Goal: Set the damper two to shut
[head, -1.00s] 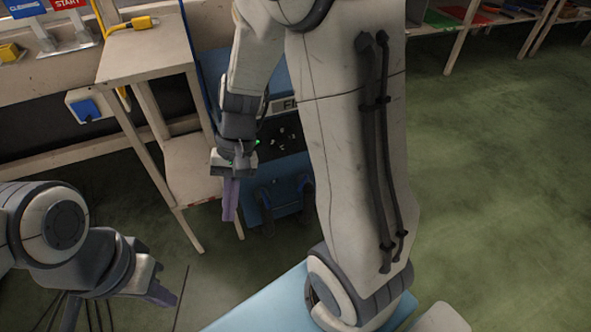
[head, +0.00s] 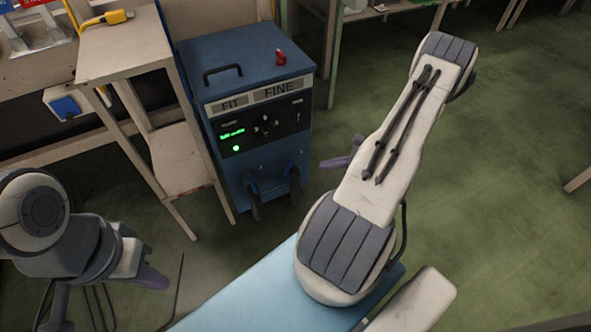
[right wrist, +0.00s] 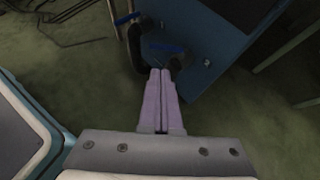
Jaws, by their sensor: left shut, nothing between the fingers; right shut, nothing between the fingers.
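A blue cabinet (head: 245,62) labelled FIT and FINE stands in the middle of the head view. Its dark front panel (head: 285,120) carries small knobs and a lit green display. My right gripper (head: 328,163) is shut and empty to the right of the cabinet, partly hidden by its arm. In the right wrist view its closed fingers (right wrist: 160,73) point toward the cabinet's lower part (right wrist: 222,45). My left gripper (head: 155,280) is shut at lower left, away from the cabinet.
A wooden stand (head: 125,47) with a yellow connector (head: 107,20) stands left of the cabinet. Metal levers (head: 35,38) under a red sign show at upper left, cut off by the edge. Two black hooked parts (head: 294,185) jut from the cabinet's lower front.

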